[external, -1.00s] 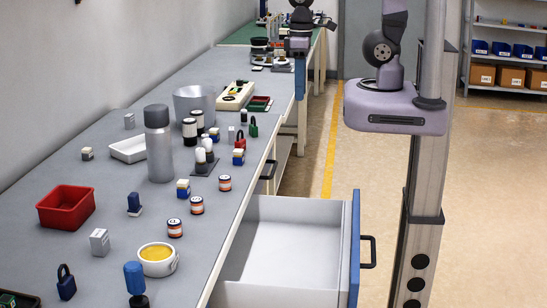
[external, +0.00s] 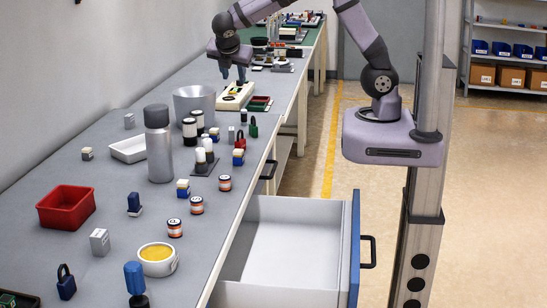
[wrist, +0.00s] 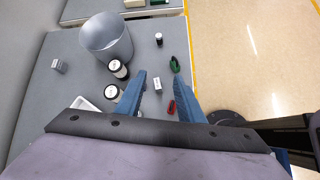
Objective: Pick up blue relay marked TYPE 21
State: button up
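Several small block-shaped parts with blue bases and pale tops stand on the grey bench in the external view: one near the front (external: 183,188), one near the bench edge (external: 238,157), one farther back (external: 214,134). No TYPE 21 marking is readable, so I cannot tell which is the named relay.
A metal bin (external: 194,103), a tall grey flask (external: 158,147) and white-lidded jars (wrist: 118,68) stand near. A red tray (external: 66,208) is at left. An open drawer (external: 290,240) juts from the bench.

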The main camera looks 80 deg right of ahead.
jog(key=w+d+n+t+h+b, duration=0.1)
jog(key=w+n+h+b, duration=0.2)
jog(key=w, duration=0.5)
jog(key=n, duration=0.1)
send_near(214, 130)
jog(key=shift+p+x, duration=0.45)
jog(key=shift+x, duration=0.55)
jog(key=shift+p+x, duration=1.2)
jog(key=shift+x, duration=2.5)
jog(key=shift+r, duration=0.1)
jog(key=c, duration=0.9)
